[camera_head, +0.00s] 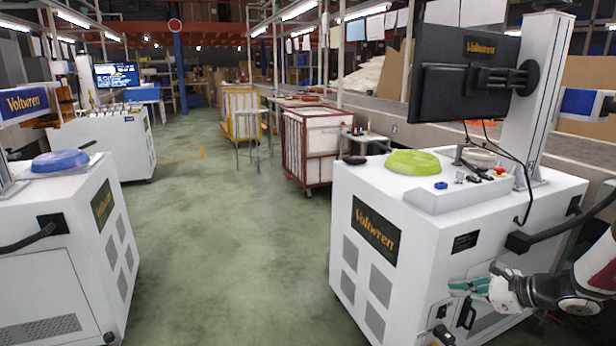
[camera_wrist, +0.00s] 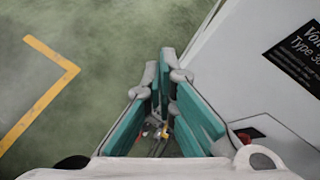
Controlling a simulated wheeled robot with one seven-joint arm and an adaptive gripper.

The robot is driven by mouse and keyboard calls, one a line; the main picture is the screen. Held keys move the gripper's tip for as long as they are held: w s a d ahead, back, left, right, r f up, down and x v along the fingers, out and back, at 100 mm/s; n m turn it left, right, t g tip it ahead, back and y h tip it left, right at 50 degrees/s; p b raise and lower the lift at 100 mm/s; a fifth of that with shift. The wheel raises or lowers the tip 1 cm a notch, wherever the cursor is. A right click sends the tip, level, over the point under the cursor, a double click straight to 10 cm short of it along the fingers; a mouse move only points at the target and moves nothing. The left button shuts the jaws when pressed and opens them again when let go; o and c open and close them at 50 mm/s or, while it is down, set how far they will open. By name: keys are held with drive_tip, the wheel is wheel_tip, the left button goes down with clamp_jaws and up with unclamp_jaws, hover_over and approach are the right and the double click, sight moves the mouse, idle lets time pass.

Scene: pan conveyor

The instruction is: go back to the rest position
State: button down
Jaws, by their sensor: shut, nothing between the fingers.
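My gripper (camera_head: 470,287) is at the lower right of the head view, in front of the side face of the white Voltwren cabinet (camera_head: 350,275). It holds nothing. In the wrist view its teal-padded fingers (camera_wrist: 166,75) are together at the tips, with green floor beyond them. The white cabinet side with a black label (camera_wrist: 298,55) is close on the right in that view. I cannot tell whether the fingers touch the cabinet.
A lime-green pan-shaped object (camera_head: 413,162) and a monitor (camera_head: 462,75) are on the cabinet. A second white cabinet with a blue dome (camera_head: 60,161) stands at left. Red-framed cart (camera_head: 312,150) is behind. The green floor aisle (camera_head: 215,235) between is clear.

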drive_tip(key=s+a+r+n+g, duration=0.4)
drive_tip(key=s+a+r+n, duration=0.3)
drive_tip(key=a+r, duration=0.25)
drive_tip(key=s+a+r+n+g, duration=0.3)
drive_tip(key=s+a+r+n, duration=0.4)
drive_tip(key=a, duration=0.4)
drive_tip(key=s+a+r+n+g+h, duration=0.1)
drive_tip(key=s+a+r+n, duration=0.1)
drive_tip(key=s, duration=0.5)
drive_tip(key=s+a+r+n+g+h, duration=0.1)
drive_tip(key=s+a+r+n+h, duration=0.15)
drive_tip(key=s, duration=0.45)
drive_tip(key=s+d+n+h, duration=0.2)
drive_tip(key=s+n, duration=0.1)
drive_tip(key=s, duration=0.4)
drive_tip(key=s+d+n+h, duration=0.2)
drive_tip(key=s+d+n, duration=0.1)
drive_tip(key=s, duration=0.3)
wheel_tip(320, 180, up, 28)
drive_tip(key=t+p, duration=0.4)
drive_tip(key=p, duration=2.3)
drive_tip(key=shift+s+d, duration=0.2)
drive_tip(key=shift+s, duration=0.1)
drive_tip(key=shift+f, duration=0.1)
